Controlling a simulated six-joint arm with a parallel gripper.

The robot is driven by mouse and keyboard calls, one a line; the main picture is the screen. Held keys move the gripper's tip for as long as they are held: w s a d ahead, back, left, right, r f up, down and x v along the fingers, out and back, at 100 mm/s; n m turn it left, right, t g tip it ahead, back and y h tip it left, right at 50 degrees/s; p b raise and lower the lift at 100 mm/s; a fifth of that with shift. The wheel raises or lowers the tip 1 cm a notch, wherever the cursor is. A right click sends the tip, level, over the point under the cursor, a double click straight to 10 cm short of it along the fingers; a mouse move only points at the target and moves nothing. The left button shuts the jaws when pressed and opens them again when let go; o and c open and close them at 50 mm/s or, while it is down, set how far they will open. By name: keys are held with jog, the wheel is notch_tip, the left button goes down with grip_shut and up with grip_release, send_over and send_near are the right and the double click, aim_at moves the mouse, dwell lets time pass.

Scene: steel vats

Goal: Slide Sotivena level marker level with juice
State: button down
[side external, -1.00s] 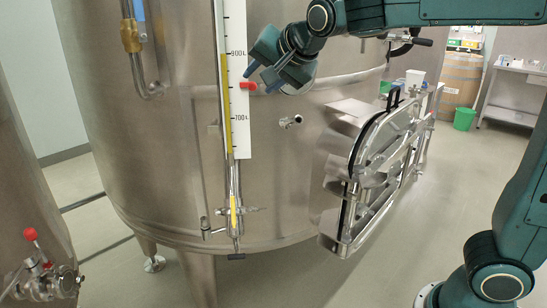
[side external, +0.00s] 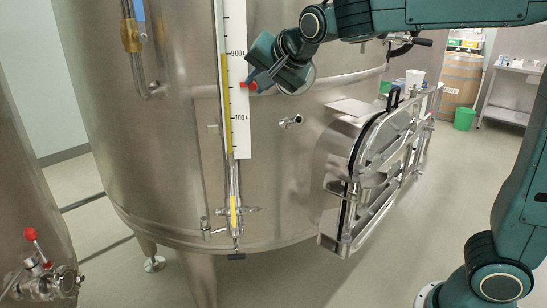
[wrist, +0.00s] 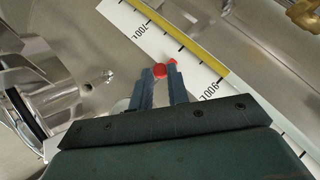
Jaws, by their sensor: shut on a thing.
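The red level marker (side external: 243,85) sits on the white scale strip (side external: 235,30) beside the vat's sight tube. It also shows in the wrist view (wrist: 160,70), its small pointer toward the tube. The yellow juice column (side external: 226,110) stands in the tube, its top close to the upper printed label. The marker is clearly below that top, about midway between the upper label and the 700L label. My gripper (side external: 248,80) is shut on the marker, with a finger (wrist: 147,85) on each side of it. The fingers partly hide the marker in the side view.
A small valve (side external: 290,122) sticks out of the vat right of the scale. The hinged manway door (side external: 385,150) stands out further right. A brass-fitted pipe (side external: 130,40) is at left. The vat wall around the scale is otherwise fairly clear.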

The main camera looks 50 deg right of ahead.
notch_tip(320, 180, up, 7)
dwell(0.5)
jog(key=shift+f, duration=0.15)
jog(key=c, duration=1.3)
grip_release()
jog(key=v, duration=1.3)
jog(key=shift+s+a, duration=0.15)
jog(key=shift+s, duration=0.2)
